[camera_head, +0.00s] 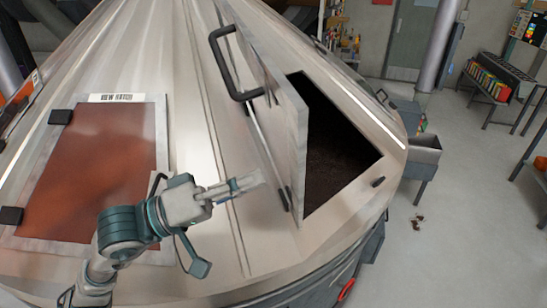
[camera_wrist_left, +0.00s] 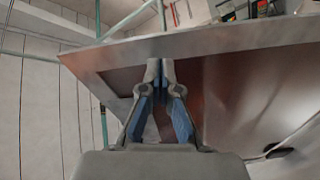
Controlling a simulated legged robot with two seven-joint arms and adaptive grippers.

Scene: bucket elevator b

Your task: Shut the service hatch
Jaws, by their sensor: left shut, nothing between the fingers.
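The service hatch (camera_head: 290,120) stands open, its metal door tilted up from the sloping steel hood. A dark handle (camera_head: 232,62) is on the door's outer left face. The dark opening (camera_head: 335,150) shows to the right of the door. My left gripper (camera_head: 252,182) is shut and empty, to the left of the door and below its handle. In the left wrist view the closed fingertips (camera_wrist_left: 161,66) show in front of a metal panel (camera_wrist_left: 240,90) with a straight edge; I cannot tell whether they touch it. My right gripper is not in view.
A second, reddish-brown panel (camera_head: 95,175) with dark latches lies flat on the hood at left. A thin stay rod (camera_head: 265,150) runs beside the door. A grey bin (camera_head: 422,155) and a shelf with coloured items (camera_head: 487,82) stand beyond the hood. The grey floor at right is mostly clear.

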